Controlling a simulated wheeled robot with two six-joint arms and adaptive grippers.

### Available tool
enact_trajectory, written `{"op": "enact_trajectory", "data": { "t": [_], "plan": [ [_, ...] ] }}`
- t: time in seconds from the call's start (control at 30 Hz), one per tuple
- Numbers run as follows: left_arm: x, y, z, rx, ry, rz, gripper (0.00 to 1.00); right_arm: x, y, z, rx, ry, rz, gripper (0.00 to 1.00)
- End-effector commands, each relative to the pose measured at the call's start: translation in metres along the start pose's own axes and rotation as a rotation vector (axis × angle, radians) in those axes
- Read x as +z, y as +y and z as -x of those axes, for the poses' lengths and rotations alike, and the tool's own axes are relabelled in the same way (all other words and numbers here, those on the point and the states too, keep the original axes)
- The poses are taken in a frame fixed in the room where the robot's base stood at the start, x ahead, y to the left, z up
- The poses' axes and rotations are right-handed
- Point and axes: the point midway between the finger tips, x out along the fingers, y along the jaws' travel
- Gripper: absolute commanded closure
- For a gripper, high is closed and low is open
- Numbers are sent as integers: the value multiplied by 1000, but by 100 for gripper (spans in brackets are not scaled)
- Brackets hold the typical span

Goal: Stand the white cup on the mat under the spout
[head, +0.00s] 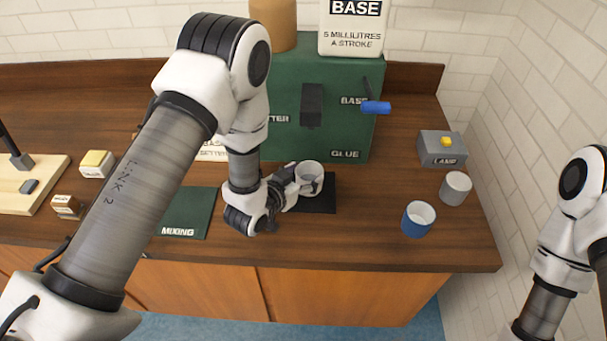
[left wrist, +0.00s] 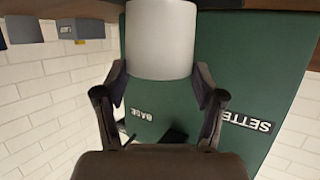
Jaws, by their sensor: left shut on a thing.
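The white cup (head: 308,183) is upright with its open top facing up, at the black mat (head: 321,203) below the dark spout block (head: 312,105) of the green dispenser (head: 285,80). My left gripper (head: 297,184) is shut on the cup from its left side. In the left wrist view, the cup (left wrist: 160,45) sits between the two fingers of this gripper (left wrist: 160,85). I cannot tell whether the cup's base touches the mat. My right arm shows at the right edge, but its gripper is out of the picture.
A blue cup (head: 418,220) and a grey cup (head: 455,188) stand to the right. Behind them is a grey lamp box (head: 440,150) with a yellow button. A blue-handled lever (head: 376,107) sticks out of the dispenser. A green mixing mat (head: 187,212) lies left of my gripper.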

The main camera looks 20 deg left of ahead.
Motion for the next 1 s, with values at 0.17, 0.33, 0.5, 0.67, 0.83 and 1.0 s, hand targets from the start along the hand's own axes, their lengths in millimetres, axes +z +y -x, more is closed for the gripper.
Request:
{"op": "enact_trajectory", "data": {
  "t": [0.17,0.33,0.5,0.67,0.83,1.0],
  "plan": [
    [0,0,0,0,1,0,72,0,0,0,0,0,0,2],
    [3,0,-2,0,1,0,72,0,0,-4,0,0,0,2],
    [5,-1,-4,0,0,0,72,0,0,-7,0,0,0,2],
    [5,-1,-4,0,0,0,72,0,0,-6,0,0,0,2],
    [5,-1,-4,0,0,0,72,0,0,-6,0,0,0,2],
    [5,-1,-4,0,0,0,2,0,0,-6,0,0,0,2]
  ]
}}
